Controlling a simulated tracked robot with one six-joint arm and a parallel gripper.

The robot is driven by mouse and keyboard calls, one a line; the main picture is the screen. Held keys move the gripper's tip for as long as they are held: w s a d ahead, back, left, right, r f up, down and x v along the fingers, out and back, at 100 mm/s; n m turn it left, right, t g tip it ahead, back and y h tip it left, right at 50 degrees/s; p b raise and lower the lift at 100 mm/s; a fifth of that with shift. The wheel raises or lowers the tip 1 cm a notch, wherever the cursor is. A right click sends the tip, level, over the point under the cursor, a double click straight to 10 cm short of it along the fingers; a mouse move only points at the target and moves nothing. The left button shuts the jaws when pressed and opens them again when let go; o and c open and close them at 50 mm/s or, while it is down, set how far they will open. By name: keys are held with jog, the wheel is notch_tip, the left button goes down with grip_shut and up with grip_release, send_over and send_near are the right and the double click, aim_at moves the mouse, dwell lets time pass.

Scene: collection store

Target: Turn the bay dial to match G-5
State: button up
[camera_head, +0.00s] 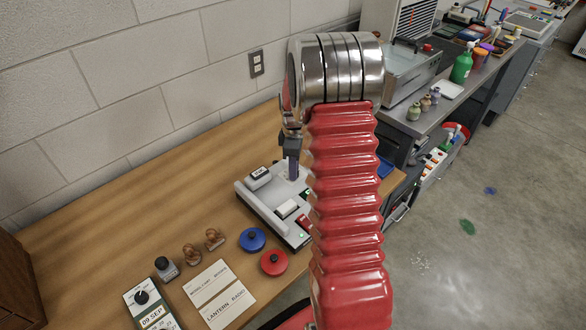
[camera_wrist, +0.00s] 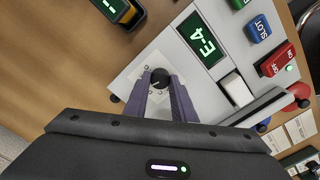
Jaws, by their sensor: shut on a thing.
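The pale control device (camera_head: 262,205) stands on the wooden desk, partly hidden behind my red arm. In the wrist view its green display (camera_wrist: 203,40) reads E-4. A black round dial knob (camera_wrist: 160,77) sits on a light plate to the left of that display. No label naming it can be read. My gripper (camera_wrist: 162,84) is shut on this dial knob, with one finger at each side. In the head view my gripper (camera_head: 291,170) points down at the device, and the knob is hidden there.
The device also has a blue SLOT button (camera_wrist: 257,29) and a red ON/OFF switch (camera_wrist: 276,60). A blue lidded pot (camera_head: 252,239), a red one (camera_head: 274,262), stamps and a date stamper (camera_head: 152,308) lie in front. The desk's left part is clear.

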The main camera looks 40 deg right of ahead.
jog(key=shift+s+m, duration=0.1)
jog(key=shift+m, duration=0.5)
dwell(0.4)
jog(key=m, duration=0.5)
jog(key=shift+d, duration=0.1)
jog(key=m, duration=0.6)
jog(key=shift+f+m, duration=0.1)
jog(key=shift+m, duration=0.2)
dwell(0.3)
jog(key=o, duration=1.1)
jog(key=shift+c, duration=0.2)
